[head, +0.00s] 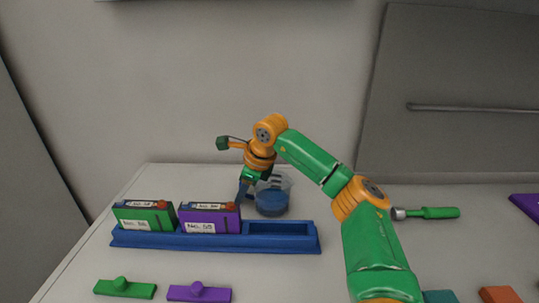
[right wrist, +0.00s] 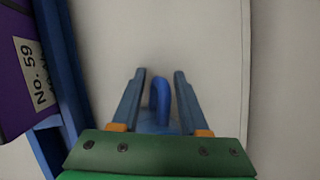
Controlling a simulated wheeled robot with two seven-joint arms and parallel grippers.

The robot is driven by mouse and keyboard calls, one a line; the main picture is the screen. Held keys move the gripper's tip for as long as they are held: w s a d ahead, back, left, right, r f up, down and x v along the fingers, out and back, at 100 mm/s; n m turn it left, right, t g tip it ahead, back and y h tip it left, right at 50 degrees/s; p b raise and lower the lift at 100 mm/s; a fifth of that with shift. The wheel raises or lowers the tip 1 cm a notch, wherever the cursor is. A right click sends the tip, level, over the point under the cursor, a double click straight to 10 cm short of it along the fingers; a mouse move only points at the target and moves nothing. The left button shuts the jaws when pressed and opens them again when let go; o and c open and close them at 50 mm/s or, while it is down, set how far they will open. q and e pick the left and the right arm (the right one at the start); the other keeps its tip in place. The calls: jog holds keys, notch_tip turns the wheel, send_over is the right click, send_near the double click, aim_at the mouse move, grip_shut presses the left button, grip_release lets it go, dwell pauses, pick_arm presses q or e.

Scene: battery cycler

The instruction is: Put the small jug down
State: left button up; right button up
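The small jug (head: 272,203) is clear with blue in its lower part. It appears to stand upright on the table behind the blue rack. My right gripper (head: 250,187) is at the jug's left side and hides part of it. In the right wrist view, the blue jug handle (right wrist: 160,97) lies between the two fingers of my right gripper (right wrist: 157,90). A gap shows on each side of the handle, so the gripper is open around it. The jug's body is mostly hidden there behind the gripper's green palm. My left gripper is not in view.
The blue rack (head: 279,244) holds a green battery box (head: 145,217) and a purple battery box (head: 209,219); its right slot is empty. A green-handled tool (head: 433,213) lies at right. Green (head: 124,288) and purple (head: 199,292) knobbed pieces lie in front. The table behind the rack is mostly clear.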

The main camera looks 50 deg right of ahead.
grip_shut()
dwell(1.2)
